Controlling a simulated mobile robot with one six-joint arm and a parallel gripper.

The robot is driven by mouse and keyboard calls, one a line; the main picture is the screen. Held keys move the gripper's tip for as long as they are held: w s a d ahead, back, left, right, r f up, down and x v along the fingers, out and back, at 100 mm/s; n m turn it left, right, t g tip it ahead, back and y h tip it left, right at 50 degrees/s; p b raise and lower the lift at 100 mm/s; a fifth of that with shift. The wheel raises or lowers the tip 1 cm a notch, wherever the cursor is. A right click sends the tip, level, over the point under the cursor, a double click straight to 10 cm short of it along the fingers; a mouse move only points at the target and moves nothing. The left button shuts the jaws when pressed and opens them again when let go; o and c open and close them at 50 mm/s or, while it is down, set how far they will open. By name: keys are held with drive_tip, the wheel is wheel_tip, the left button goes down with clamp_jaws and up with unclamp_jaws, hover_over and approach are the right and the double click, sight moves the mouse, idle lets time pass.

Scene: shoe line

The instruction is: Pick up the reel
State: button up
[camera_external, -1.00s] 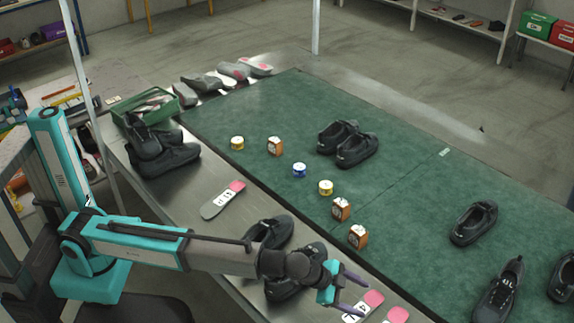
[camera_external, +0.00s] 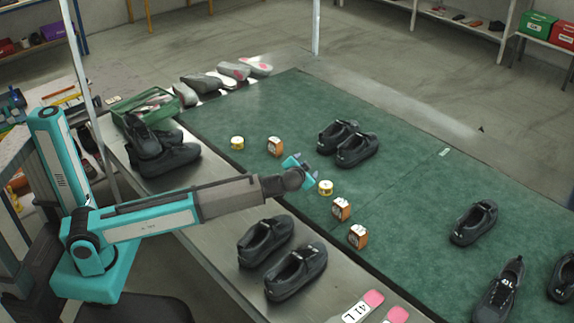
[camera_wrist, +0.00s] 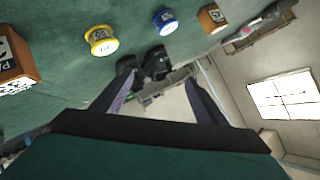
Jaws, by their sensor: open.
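Several small reels stand on the green mat. One yellow reel (camera_external: 237,143) is at the left, and another yellow reel (camera_external: 325,187) stands just right of my gripper (camera_external: 300,167). A blue reel (camera_wrist: 165,20) shows at the top of the wrist view, with a yellow reel (camera_wrist: 101,40) to its left. In the outside view the blue reel is hidden behind my gripper. My gripper (camera_wrist: 160,76) is open, with nothing between its fingers. Both reels in the wrist view are beyond the fingertips and apart from them.
Orange boxes (camera_external: 274,146) (camera_external: 341,209) stand in line with the reels. Black shoes (camera_external: 348,144) are on the green mat (camera_external: 400,150) behind my gripper. More black shoes (camera_external: 282,257) are on the metal strip in front. The mat's middle right is mostly clear.

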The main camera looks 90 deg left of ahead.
drive_tip(key=s+a+r+n+g+y, duration=0.1)
drive_tip(key=s+a+r+n+g, duration=0.3)
drive_tip(key=s+a, duration=0.8)
drive_tip(key=s+a+r+n+g+y, duration=0.2)
drive_tip(key=s+a+n+g, duration=0.35)
drive_tip(key=s+a, duration=0.55)
drive_tip(key=s+f+n+h, duration=0.2)
drive_tip(key=s+f+n, duration=0.2)
drive_tip(key=f, duration=0.1)
drive_tip(key=n+h+p, duration=0.1)
drive_tip(key=n+h, duration=0.1)
drive_tip(key=n, duration=0.1)
approach(238, 141)
drive_tip(key=v, duration=0.3)
drive_tip(key=shift+w+a+r+g, duration=0.15)
drive_tip(key=shift+w+r+g, duration=0.05)
drive_tip(key=shift+r+g, duration=0.05)
drive_tip(key=shift+f+n, duration=0.25)
drive_tip(key=shift+f, duration=0.05)
drive_tip(key=shift+p+x, duration=0.7)
drive_tip(key=shift+x, duration=3.55)
